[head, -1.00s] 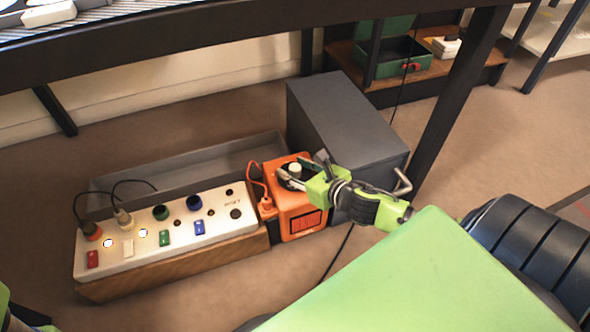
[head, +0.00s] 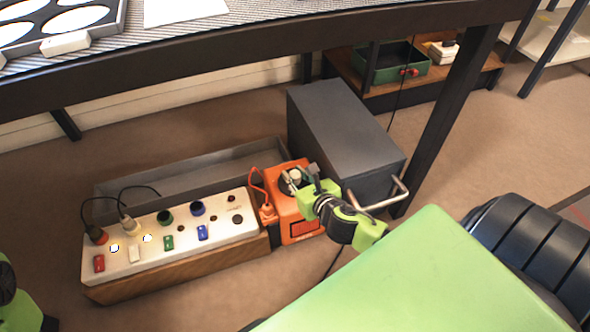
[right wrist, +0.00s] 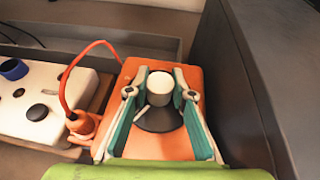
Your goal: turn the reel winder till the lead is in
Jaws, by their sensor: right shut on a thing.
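The reel winder is an orange box (head: 299,228) on the floor with a round dark hub and a cream knob (right wrist: 160,88) on top. My right gripper (head: 301,182) is over it, its two fingers either side of the knob and shut on it; the fingers also show in the right wrist view (right wrist: 161,92). An orange lead (right wrist: 66,88) arcs up from a plug (right wrist: 82,124) at the box's left side and back to the box's far edge. A green and black part of my left arm shows at the left edge; its fingertips are out of view.
A white panel (head: 183,240) with coloured buttons, sockets and two lit lamps lies left of the winder. A grey tray (head: 180,172) is behind it. A dark grey cabinet (head: 345,135) stands close at the right. A table edge (head: 240,63) runs overhead.

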